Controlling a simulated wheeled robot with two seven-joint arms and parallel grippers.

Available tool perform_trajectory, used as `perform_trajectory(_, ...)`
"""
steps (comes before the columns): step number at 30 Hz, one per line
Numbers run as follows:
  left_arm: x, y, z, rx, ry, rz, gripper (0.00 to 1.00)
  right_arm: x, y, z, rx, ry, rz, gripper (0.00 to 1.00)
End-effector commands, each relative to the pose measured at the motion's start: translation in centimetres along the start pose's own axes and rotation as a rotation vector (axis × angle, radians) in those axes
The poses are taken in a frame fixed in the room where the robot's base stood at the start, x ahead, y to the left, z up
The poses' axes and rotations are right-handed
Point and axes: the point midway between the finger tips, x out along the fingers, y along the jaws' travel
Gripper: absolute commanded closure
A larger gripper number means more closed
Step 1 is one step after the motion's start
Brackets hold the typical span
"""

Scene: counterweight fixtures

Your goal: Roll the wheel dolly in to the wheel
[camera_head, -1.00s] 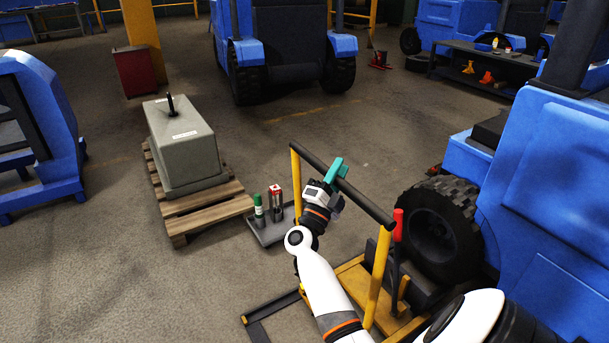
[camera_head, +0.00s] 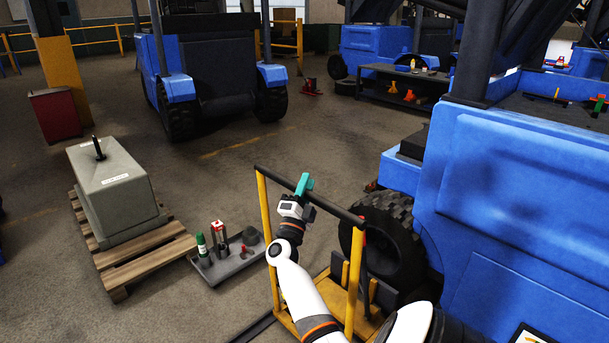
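The wheel dolly (camera_head: 353,303) has a yellow frame, yellow posts and a dark push bar (camera_head: 328,202). It stands low beside the blue vehicle, close to the black-tyred wheel (camera_head: 384,238). Whether it touches the wheel is hidden by its post and my arm.
A grey counterweight (camera_head: 116,193) sits on a wooden pallet (camera_head: 150,262). The blue vehicle body (camera_head: 515,190) fills the right. Open floor lies behind the dolly.

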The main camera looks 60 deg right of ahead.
Motion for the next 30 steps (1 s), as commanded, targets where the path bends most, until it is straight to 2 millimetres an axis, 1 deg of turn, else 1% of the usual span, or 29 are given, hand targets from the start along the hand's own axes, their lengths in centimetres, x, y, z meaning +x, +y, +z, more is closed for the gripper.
perform_trajectory(1,0.0,0.0,0.0,0.0,0.0,0.0,0.64,0.4,0.1,0.3,0.0,-0.005,0.002,0.7)
perform_trajectory(3,0.0,0.0,0.0,0.0,0.0,0.0,0.64,0.4,0.1,0.2,0.0,-0.005,0.002,0.58)
perform_trajectory(4,0.0,0.0,0.0,0.0,0.0,0.0,0.64,0.4,0.1,0.2,0.0,-0.004,0.002,0.55)
perform_trajectory(14,0.0,0.0,0.0,0.0,0.0,0.0,0.64,-0.1,0.0,0.1,-0.001,-0.001,0.001,0.55)
perform_trajectory(17,-0.1,0.0,0.1,0.0,0.0,0.0,0.64,-1.2,0.0,0.0,-0.001,0.001,-0.001,0.55)
perform_trajectory(19,-0.2,0.0,0.1,0.0,0.0,0.0,0.64,-2.5,0.0,0.0,-0.001,0.002,-0.001,0.55)
perform_trajectory(27,-0.3,0.0,0.1,0.0,0.0,0.0,0.64,-8.2,-0.1,0.1,-0.002,0.0,-0.002,0.55)
perform_trajectory(30,-0.3,0.0,0.1,0.0,0.0,0.0,0.64,-9.8,-0.1,0.1,-0.001,-0.002,-0.001,0.55)
